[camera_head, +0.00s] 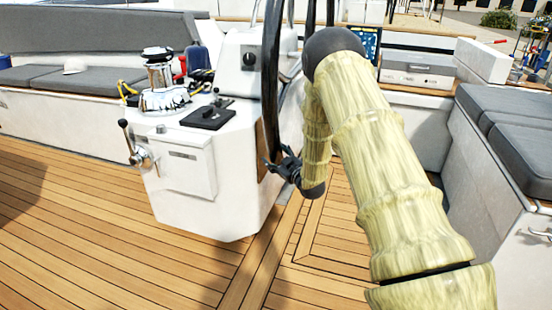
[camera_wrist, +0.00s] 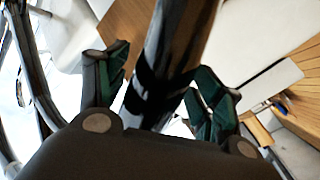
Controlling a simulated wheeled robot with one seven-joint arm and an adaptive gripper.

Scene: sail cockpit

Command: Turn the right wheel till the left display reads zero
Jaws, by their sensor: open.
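A steering wheel with a black rim (camera_head: 270,75) stands nearly edge-on beside the white pedestal in the head view. My gripper (camera_head: 279,165) is at the lower part of this rim. In the wrist view the dark rim (camera_wrist: 180,40) runs between the two green-padded fingers of my gripper (camera_wrist: 160,75). The fingers stand apart, one on each side of the rim; I cannot tell whether either touches it. A lit display (camera_head: 368,42) shows behind my arm, partly hidden, and its reading is too small to make out.
The white pedestal (camera_head: 215,165) carries a chrome winch (camera_head: 160,80), a black lever unit (camera_head: 208,116) and a side crank (camera_head: 142,157). Grey-cushioned benches (camera_head: 515,140) lie at right and far left. The teak deck (camera_head: 90,230) at left is clear.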

